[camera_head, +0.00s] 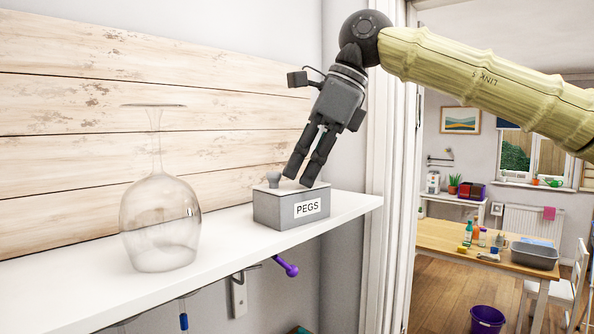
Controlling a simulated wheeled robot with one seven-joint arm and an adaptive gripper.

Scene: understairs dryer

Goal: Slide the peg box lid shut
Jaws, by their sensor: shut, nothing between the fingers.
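The peg box (264,213) is a small grey box with a white "PEGS" label on its front. It stands on the white shelf near the right end. Its pale lid (266,190) lies on top, with a grey knob (273,179) towards the left. How far the lid is open cannot be told from this view. My gripper (299,181) points down at the top of the box, just right of the knob. It is shut and empty. Its fingertips are at or just above the top; contact is unclear.
An upside-down clear wine glass (160,225) stands on the shelf (225,245) left of the box. Wooden boards (80,130) back the shelf. A white door frame (385,150) is close on the right. Purple and blue items hang below.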

